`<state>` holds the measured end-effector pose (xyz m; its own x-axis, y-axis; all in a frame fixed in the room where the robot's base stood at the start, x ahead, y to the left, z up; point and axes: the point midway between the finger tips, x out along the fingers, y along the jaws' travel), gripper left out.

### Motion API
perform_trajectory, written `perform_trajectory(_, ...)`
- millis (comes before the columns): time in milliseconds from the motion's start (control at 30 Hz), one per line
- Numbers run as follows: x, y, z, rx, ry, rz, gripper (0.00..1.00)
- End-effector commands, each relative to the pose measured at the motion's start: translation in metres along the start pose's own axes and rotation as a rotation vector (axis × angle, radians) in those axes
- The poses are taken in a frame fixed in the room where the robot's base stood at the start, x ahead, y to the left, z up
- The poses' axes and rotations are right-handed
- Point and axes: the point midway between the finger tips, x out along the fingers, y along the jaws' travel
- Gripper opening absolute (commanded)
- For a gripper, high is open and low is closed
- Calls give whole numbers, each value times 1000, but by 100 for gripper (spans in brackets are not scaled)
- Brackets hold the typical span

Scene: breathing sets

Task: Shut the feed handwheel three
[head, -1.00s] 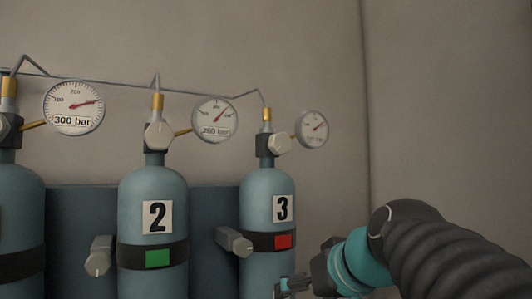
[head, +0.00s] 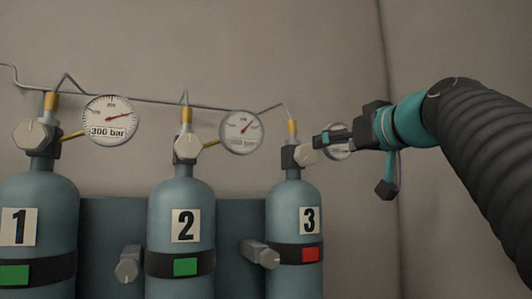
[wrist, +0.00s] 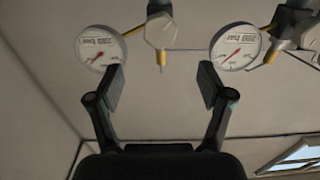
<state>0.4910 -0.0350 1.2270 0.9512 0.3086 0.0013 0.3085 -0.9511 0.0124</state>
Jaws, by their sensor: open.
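Cylinder 3 (head: 292,200) is a blue-grey bottle with a number 3 label and a red tag on its black band. Its pale handwheel (head: 305,154) sits on the dark valve at the top, under a brass fitting. My gripper (head: 318,140) is level with this handwheel, at its right in the head view, and partly covers gauge 3 (head: 338,153). In the wrist view, which is upside down, my gripper (wrist: 162,85) is open and empty. The pale handwheel (wrist: 160,30) shows beyond and between the fingers, apart from them.
Cylinder 2 (head: 182,215) and cylinder 1 (head: 40,200) stand to the left with green tags. Grey knobs (head: 262,254) stick out low between the cylinders. A thin pipe (head: 150,100) runs above. The wall at the right is bare.

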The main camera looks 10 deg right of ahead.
Motion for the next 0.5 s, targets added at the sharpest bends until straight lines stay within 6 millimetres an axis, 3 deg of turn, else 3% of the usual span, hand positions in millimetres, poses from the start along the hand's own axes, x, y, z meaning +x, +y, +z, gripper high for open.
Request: perform_trajectory(500,92,-2,-1,2,-2,-4,79)
